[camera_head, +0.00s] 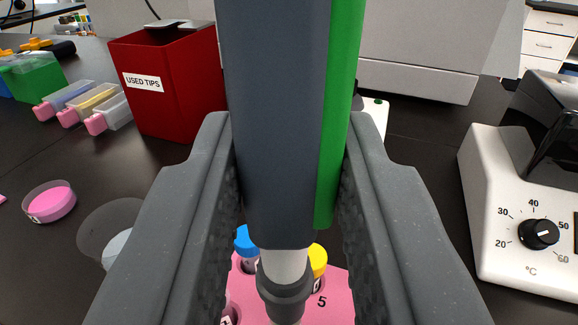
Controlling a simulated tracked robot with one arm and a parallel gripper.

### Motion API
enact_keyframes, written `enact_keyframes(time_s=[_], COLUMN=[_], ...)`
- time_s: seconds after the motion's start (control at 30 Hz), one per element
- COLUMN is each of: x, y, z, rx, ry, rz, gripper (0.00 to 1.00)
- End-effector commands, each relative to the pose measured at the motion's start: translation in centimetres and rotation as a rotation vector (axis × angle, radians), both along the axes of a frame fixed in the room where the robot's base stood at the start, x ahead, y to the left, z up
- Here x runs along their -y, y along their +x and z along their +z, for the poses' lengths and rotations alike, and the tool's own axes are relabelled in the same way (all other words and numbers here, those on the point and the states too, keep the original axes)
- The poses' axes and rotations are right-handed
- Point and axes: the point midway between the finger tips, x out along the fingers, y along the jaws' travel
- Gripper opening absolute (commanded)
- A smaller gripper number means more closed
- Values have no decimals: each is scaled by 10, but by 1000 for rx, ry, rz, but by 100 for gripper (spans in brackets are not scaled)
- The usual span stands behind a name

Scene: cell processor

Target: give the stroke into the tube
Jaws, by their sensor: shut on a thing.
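My gripper (291,185) is shut on a pipette (275,120) with a dark grey body and a green strip along its right side. The pipette stands close to upright between the two dark jaws. Its pale lower shaft (283,265) and grey collar (284,288) point down over a pink rack (335,300). The pipette's lower end runs out of the bottom of the picture. In the rack, a blue-capped tube (247,243) is behind left of the shaft and a yellow-capped tube (317,260) is to its right. I cannot see whether the pipette is in a tube.
A red used-tips bin (180,92) stands at the back left, beside several clear boxes with pink ends (108,112). A pink round dish (50,201) lies at left. A white temperature device with a dial (500,210) stands at right.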

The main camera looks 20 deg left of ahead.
Motion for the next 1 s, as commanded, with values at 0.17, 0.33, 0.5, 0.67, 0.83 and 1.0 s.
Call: enact_keyframes(time_s=[0.17,0.33,0.5,0.67,0.83,1.0], x=[0,0,0,0,0,0], y=[0,0,0,0,0,0], z=[-1,0,19,54,91,114], rx=[-2,-2,4,7,7,1], ry=[-1,-1,1,2,3,0], rz=[0,0,0,-1,-1,0], gripper=[16,16,16,16,16,16])
